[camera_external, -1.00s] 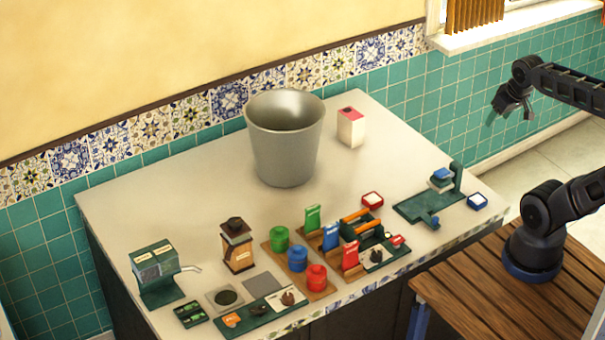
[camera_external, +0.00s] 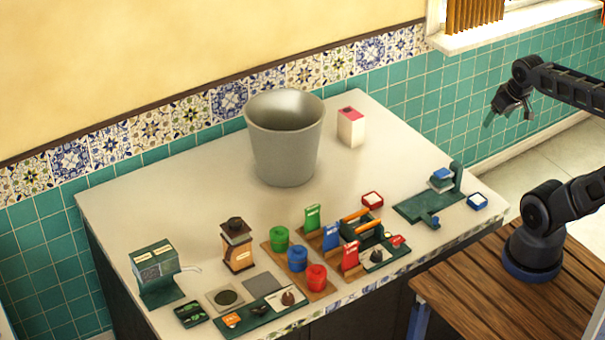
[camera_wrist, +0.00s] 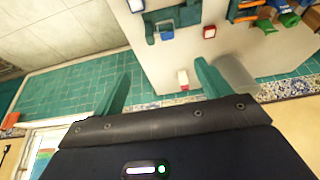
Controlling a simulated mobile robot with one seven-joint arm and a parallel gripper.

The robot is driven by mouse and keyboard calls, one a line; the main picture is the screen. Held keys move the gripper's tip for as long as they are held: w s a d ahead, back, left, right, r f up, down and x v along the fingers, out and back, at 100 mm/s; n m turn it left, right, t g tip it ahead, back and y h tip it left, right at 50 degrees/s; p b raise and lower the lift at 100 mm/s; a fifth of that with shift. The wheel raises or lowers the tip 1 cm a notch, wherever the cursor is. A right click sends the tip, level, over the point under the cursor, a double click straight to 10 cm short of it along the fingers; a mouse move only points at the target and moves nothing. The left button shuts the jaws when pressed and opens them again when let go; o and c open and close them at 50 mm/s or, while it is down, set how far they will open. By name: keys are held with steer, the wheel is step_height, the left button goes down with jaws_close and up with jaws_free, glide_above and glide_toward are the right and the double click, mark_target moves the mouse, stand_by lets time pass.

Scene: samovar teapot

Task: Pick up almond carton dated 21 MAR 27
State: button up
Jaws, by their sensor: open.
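A white carton with a pink-red top (camera_external: 351,128) stands upright at the back of the counter, right of the large grey bucket (camera_external: 284,145). No date can be read on it. The carton also shows small in the wrist view (camera_wrist: 183,80), between my two fingers in the picture but far beyond them. My gripper (camera_external: 508,113) is open and empty. It hangs in the air off the counter's right end, well apart from the carton. Its two teal fingers stand wide apart in the wrist view (camera_wrist: 162,78).
The pale counter (camera_external: 165,205) has free room around the carton. Along its front stand a green machine (camera_external: 156,270), a grinder (camera_external: 237,248), coloured pots and packets (camera_external: 297,258), a green stand (camera_external: 430,208) and small red and blue boxes (camera_external: 372,200). A tiled wall rises behind.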

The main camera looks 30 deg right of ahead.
steer(key=w+r, duration=0.3)
steer(key=w, duration=1.3)
steer(key=g, duration=0.3)
glide_above(352, 115)
steer(key=f, duration=2.7)
steer(key=shift+s+f, duration=0.35)
steer(key=shift+s, duration=0.05)
steer(key=f, duration=0.4)
steer(key=w+f, duration=0.1)
steer(key=shift+f, duration=0.4)
steer(key=shift+w+d+f, duration=0.1)
steer(key=shift+w+f, duration=0.1)
steer(key=shift+f, duration=0.65)
steer(key=shift+w+f, duration=0.15)
steer(key=shift+f, duration=0.7)
steer(key=shift+w+d+f, duration=0.1)
steer(key=shift+w+f, duration=0.1)
steer(key=shift+f, duration=0.65)
steer(key=c, duration=1.2)
